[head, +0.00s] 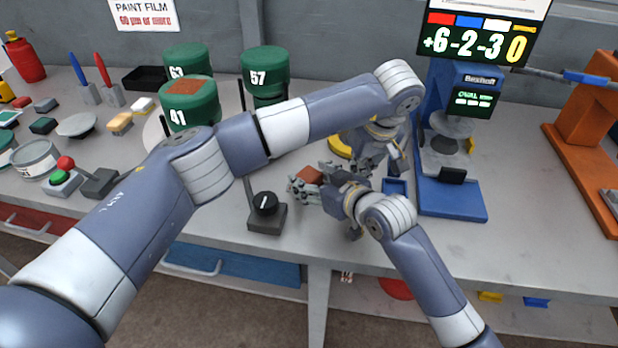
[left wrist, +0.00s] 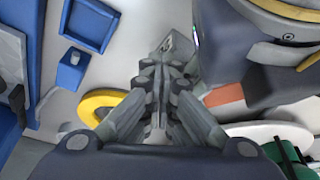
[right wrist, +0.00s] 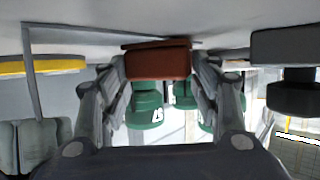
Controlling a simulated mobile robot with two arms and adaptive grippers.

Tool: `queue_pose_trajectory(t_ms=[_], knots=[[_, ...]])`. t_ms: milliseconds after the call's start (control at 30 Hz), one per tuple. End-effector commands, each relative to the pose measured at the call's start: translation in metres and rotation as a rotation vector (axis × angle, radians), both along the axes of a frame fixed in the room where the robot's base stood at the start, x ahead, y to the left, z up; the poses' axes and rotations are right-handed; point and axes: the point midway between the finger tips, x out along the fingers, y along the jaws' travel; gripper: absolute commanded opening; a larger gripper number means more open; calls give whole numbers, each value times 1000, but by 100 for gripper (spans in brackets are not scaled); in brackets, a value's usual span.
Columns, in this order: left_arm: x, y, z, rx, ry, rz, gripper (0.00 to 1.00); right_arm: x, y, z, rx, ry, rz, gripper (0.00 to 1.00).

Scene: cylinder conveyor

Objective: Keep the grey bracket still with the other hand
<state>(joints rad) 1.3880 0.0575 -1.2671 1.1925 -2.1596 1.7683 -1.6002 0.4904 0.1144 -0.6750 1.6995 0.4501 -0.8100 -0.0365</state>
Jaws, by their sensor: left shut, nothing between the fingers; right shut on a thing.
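My right gripper (head: 306,186) is shut on a reddish-brown block (head: 312,174). The right wrist view shows the block (right wrist: 158,62) between the two fingers, close to the grey bench top. My left gripper (left wrist: 158,85) is shut with nothing between its fingers. In the head view it is partly hidden behind the arms, just above and behind the right gripper. I cannot pick out the grey bracket with certainty. A thin grey upright (right wrist: 32,70) shows at the left of the right wrist view, but I cannot tell whether it belongs to the bracket or whether a finger touches it.
A yellow disc (left wrist: 100,105) lies near the left gripper, with a small blue tray (left wrist: 90,24) beyond it. A black knob box (head: 266,210) stands left of the right gripper. Green drums (head: 190,104) stand behind. A blue gauge stand (head: 452,200) is to the right.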

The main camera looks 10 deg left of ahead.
Motion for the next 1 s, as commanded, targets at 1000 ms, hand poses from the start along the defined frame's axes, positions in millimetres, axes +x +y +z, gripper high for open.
queue_pose_trajectory(t_ms=[1000], knots=[[0,1,-1,3,2,2,0,0,0,12,-2,0,-1,35]])
